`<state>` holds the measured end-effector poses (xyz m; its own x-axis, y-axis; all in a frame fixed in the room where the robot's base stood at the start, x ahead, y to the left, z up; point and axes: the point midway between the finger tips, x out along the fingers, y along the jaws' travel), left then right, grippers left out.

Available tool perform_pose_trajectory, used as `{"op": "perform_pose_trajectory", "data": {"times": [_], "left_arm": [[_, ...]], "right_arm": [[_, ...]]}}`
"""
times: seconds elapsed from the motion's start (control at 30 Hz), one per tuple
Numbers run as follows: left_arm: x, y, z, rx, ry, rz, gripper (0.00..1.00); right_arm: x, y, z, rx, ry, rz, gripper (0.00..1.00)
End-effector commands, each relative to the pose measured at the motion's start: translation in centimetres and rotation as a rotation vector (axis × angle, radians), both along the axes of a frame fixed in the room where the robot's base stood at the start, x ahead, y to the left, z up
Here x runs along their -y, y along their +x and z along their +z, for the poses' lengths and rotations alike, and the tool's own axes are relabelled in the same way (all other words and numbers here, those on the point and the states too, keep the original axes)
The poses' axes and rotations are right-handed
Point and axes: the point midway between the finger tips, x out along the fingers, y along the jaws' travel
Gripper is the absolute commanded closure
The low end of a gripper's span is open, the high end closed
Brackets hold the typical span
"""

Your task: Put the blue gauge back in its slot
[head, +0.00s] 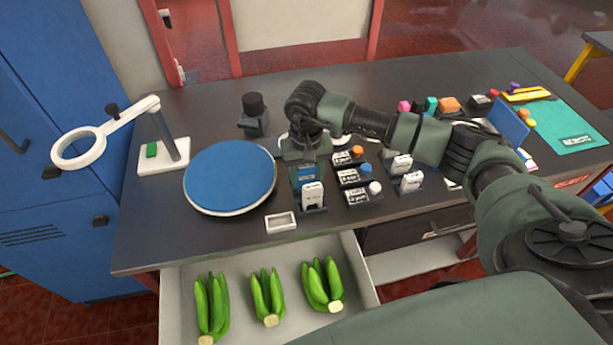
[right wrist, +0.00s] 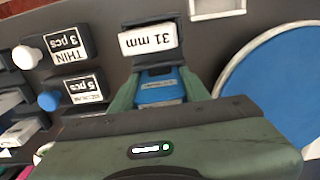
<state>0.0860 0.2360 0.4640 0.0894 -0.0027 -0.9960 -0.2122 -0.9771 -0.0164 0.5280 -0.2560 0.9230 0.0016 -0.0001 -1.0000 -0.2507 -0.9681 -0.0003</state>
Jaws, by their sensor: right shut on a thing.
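The blue gauge (head: 306,173) is upright between the fingers of my right gripper (head: 306,160), which is shut on it. In the right wrist view the gauge (right wrist: 160,90) shows between the green fingers. Right against it is a dark slot stand (head: 315,209) with a white label reading "31 mm" (right wrist: 148,39). The gauge is at the stand, behind the label as the head view sees it. The gauge's lower end is hidden, so I cannot tell how deep it sits. My left gripper is not in view.
Black blocks with knobs (head: 353,177) and more labelled stands (head: 411,183) are close on the right. A round blue mat (head: 230,178) is on the left, and a small white tray (head: 281,223) in front. An open drawer (head: 370,283) holds green bunches.

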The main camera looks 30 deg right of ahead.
Motion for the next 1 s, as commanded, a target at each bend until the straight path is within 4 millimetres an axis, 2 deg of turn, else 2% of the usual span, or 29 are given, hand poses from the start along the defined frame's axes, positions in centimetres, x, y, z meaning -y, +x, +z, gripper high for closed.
{"op": "perform_pose_trajectory", "data": {"times": [0.07, 0.1, 0.17, 0.57, 1.0], "left_arm": [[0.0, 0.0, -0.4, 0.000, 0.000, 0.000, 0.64], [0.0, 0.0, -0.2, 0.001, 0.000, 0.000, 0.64], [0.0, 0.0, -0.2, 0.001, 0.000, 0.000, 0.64], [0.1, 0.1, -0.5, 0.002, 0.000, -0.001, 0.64], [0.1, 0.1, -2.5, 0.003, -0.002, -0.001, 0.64]], "right_arm": [[0.0, 0.0, -0.3, 0.001, 0.000, 0.000, 0.89], [0.0, 0.0, -0.1, 0.001, 0.000, 0.000, 0.43], [0.0, 0.0, -0.1, 0.001, 0.000, 0.000, 0.28], [0.0, 0.1, 0.4, 0.002, 0.000, 0.000, 0.28], [0.0, 0.1, 6.9, 0.003, -0.001, 0.000, 0.28]]}}
